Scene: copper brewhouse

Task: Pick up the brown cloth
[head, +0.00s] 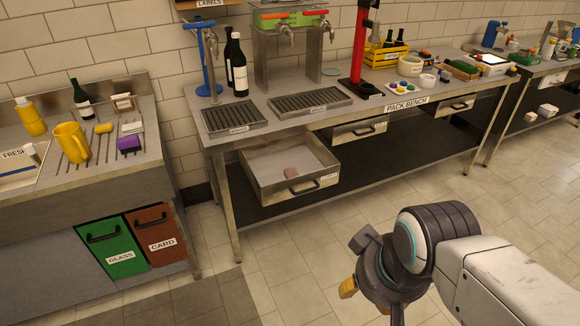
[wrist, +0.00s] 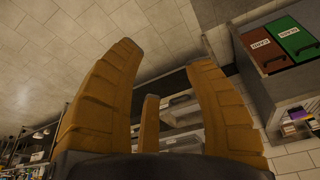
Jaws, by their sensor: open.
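A small pinkish-brown piece (head: 291,172), which looks like the brown cloth, lies inside the open drawer (head: 263,188) under the left end of the pack bench. My gripper (head: 365,296) hangs low over the floor, in front and to the right of the drawer, well apart from it. In the wrist view its orange fingers (wrist: 165,58) are spread with nothing between them. I cannot make out the cloth in the wrist view, where part of the bench shows behind the fingers.
The pack bench (head: 425,101) carries bottles, taps, drip trays and a yellow crate (head: 386,54). Its other drawers (head: 358,130) are slightly open. At left, a counter holds a yellow jug (head: 71,143) above green (head: 112,250) and brown (head: 152,233) bins. The tiled floor before the bench is clear.

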